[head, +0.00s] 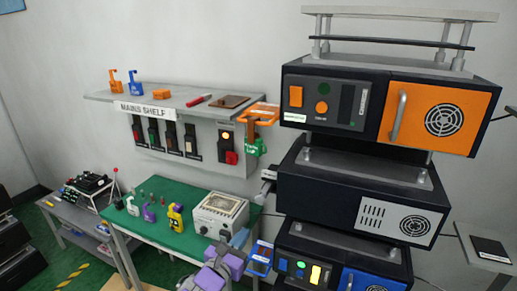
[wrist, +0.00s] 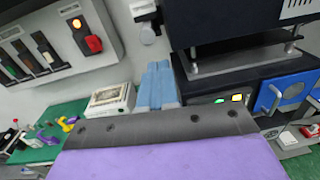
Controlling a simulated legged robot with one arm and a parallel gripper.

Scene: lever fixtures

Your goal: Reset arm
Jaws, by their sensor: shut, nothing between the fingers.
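My gripper (wrist: 158,68) shows in the wrist view as two blue fingers side by side, shut with nothing between them, beyond my purple and dark grey wrist. In the head view my gripper (head: 239,238) is at the bottom middle, in front of the green table's right end and left of the stacked machines. The fingers are small there and partly hidden by my purple arm. They appear apart from the fixtures.
A mains shelf (head: 185,106) with several levers hangs on the wall. A green table (head: 165,232) carries a cream box (head: 220,214) and small items. Stacked machines stand right: orange-doored (head: 430,118), black (head: 350,195), blue-doored (head: 375,278). A grey side table (head: 470,240) is far right.

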